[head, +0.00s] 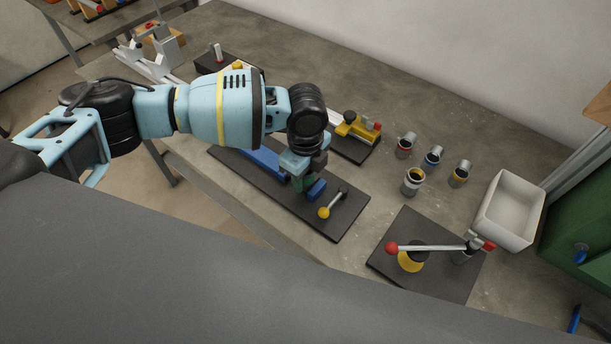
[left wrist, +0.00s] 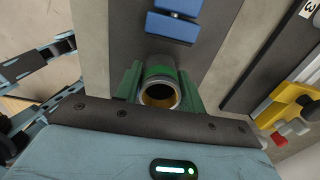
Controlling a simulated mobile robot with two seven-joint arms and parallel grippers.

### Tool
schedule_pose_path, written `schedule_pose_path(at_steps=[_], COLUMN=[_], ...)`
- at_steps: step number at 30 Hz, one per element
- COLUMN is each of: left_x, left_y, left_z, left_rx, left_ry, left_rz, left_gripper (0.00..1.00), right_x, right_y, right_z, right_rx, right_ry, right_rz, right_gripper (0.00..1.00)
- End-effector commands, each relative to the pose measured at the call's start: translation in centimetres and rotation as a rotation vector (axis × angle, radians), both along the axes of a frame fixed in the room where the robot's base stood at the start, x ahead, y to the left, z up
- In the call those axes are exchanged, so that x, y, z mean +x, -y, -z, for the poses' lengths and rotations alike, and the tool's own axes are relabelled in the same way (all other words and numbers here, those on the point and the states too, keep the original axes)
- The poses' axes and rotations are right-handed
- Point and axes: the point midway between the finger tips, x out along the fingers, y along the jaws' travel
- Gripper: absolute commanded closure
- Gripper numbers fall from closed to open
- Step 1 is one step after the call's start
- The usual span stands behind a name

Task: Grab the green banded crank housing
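The green banded crank housing (left wrist: 160,92) shows in the left wrist view as a short, hollow cylinder with a metal rim and a green band. Its open end faces the camera. Green upright pieces stand close on both sides of it. I cannot tell whether they are finger pads or part of a holder. My left gripper (head: 303,178) is low over the dark fixture board (head: 343,218) in the head view, right at the housing. Its fingertips are mostly hidden, so contact is unclear. A blue block (left wrist: 176,18) lies just beyond the housing. My right gripper is out of view.
Several other banded cylinders (head: 412,181) stand on the bench to the right, near a white bin (head: 510,210). A yellow clamp fixture (head: 355,128) is close behind my gripper. A yellow-knobbed lever (head: 333,204) and a red-knobbed lever (head: 430,247) stick up nearby.

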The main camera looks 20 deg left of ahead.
Motion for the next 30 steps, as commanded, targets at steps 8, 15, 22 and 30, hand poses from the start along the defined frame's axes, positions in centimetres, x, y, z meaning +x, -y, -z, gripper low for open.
schedule_pose_path(at_steps=[8, 15, 22, 30], left_x=[0.0, 0.0, 0.0, -2.1], left_y=[0.0, 0.0, 0.0, -1.2], left_z=[0.0, -0.2, -1.9, -3.9], left_rx=[0.0, 0.0, -0.002, 0.0], left_ry=[0.001, 0.001, 0.002, 0.001], left_rz=[0.0, 0.0, 0.001, 0.001], left_gripper=[0.9, 0.9, 0.9, 0.9], right_x=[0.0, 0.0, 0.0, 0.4], right_y=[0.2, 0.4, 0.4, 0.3], right_z=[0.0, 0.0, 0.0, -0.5], right_rx=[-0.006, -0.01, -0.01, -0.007], right_ry=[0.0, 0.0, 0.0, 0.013], right_rz=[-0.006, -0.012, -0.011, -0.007], right_gripper=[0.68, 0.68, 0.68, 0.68])
